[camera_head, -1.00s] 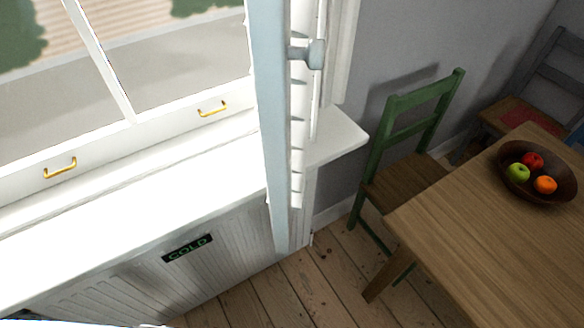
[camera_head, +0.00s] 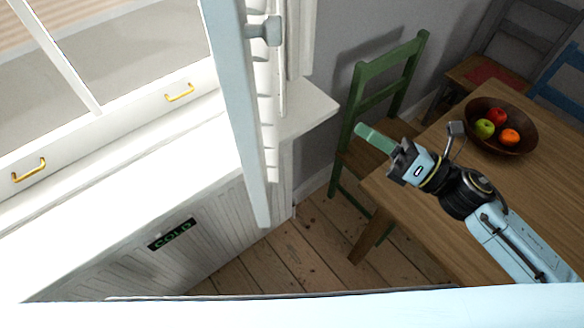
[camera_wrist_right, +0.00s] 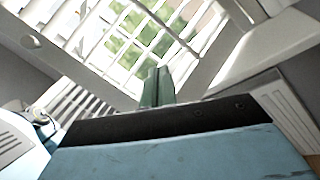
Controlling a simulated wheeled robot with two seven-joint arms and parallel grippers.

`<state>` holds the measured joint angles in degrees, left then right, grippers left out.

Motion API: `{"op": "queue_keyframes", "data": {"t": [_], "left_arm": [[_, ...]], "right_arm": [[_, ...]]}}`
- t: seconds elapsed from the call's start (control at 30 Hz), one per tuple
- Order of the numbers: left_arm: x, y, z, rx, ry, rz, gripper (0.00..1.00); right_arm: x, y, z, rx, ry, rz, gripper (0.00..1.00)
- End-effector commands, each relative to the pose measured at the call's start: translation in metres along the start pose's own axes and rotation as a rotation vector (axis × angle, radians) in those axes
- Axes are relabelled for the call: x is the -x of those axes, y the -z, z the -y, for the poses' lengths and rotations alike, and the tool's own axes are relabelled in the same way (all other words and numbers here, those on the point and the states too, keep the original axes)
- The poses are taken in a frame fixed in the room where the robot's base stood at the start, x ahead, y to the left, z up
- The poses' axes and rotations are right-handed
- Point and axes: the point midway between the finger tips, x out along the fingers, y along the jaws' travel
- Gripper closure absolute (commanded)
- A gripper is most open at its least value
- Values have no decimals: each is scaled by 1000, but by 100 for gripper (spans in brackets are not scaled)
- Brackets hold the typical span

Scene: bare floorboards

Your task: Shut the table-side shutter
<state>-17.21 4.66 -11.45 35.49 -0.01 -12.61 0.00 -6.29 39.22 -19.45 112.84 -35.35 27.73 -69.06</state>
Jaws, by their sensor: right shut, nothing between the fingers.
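The table-side shutter (camera_head: 243,120) is a pale, slatted panel at the right end of the window. It stands open, swung out from the window and seen nearly edge-on, with a round knob (camera_head: 266,30) on its right face. My right gripper (camera_head: 372,137) has green fingertips, shut and empty, to the right of the shutter and apart from it, in front of the green chair in the picture. Its fingers also show in the right wrist view (camera_wrist_right: 158,86), with the window and white slats beyond. My left gripper is not in view.
The window (camera_head: 120,60) has brass handles above a white sill (camera_head: 120,190). A wooden table (camera_head: 430,220) with a fruit bowl (camera_head: 515,145) stands at right, below my right arm. A green chair (camera_head: 415,75) stands between table and wall. Bare floorboards (camera_head: 300,240) lie below the shutter.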

Motion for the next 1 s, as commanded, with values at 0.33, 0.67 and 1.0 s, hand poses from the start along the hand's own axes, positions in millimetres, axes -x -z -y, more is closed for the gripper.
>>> {"op": "queue_keyframes", "data": {"t": [0.33, 0.67, 1.0], "left_arm": [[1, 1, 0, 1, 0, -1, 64], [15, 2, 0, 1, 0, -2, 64], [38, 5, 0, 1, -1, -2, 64]], "right_arm": [[33, 34, -60, 585, -468, -346, 100], [5, 52, -78, 616, -507, -361, 100], [-54, 84, -102, 612, -503, -360, 100]]}}
